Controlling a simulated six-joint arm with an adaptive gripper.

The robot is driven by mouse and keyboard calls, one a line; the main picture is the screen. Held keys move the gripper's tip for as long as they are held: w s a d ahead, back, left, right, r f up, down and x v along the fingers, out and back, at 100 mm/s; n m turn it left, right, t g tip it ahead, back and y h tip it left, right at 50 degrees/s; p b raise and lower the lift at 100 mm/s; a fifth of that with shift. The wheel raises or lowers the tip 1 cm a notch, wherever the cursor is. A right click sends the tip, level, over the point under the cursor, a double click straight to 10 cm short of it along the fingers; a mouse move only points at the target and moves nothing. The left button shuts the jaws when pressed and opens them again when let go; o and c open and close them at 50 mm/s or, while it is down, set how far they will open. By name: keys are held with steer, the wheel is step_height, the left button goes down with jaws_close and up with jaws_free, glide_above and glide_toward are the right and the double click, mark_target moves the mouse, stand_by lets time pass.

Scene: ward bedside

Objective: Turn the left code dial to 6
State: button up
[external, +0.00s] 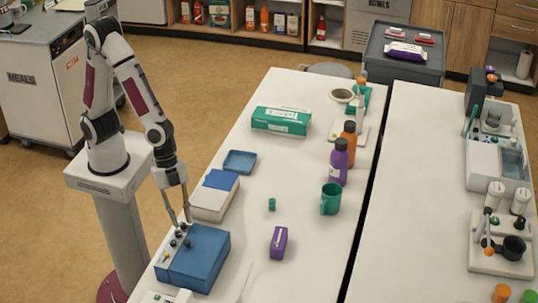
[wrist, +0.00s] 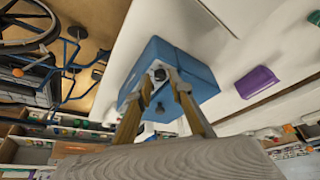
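The blue box (external: 205,263) stands at the near left end of the white table, with small dark dials (external: 173,243) on its grey panel. Their numbers are too small to read. My gripper (external: 182,224) points down at this panel. In the wrist view the blue box (wrist: 192,62) lies ahead, and the two fingers of my gripper (wrist: 162,84) are apart, one on each side of a dark round dial (wrist: 160,75). I cannot tell whether the fingers touch it, or which dial it is. Another dark knob (wrist: 160,107) shows lower between the fingers.
A white case with a blue lid (external: 215,192) and a blue tray (external: 240,161) lie beyond the box. A purple block (external: 279,242), a teal cap (external: 272,204), a green mug (external: 331,198) and bottles (external: 339,161) stand to the right. The tabletop between them is clear.

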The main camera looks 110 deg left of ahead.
steer(key=shift+f, duration=0.2)
jaws_close()
steer(key=shift+w+m, duration=0.1)
steer(key=shift+m, duration=0.7)
steer(key=shift+w+a+m+g+h, duration=0.15)
steer(key=shift+m+g, duration=0.25)
steer(key=shift+m, duration=0.4)
steer(key=shift+d+m+g+h, duration=0.1)
steer(key=shift+m+g+h, duration=0.25)
steer(key=shift+m, duration=0.45)
steer(key=shift+w+a+m+g, duration=0.15)
steer(key=shift+m+g, duration=0.7)
steer(key=shift+m, duration=1.35)
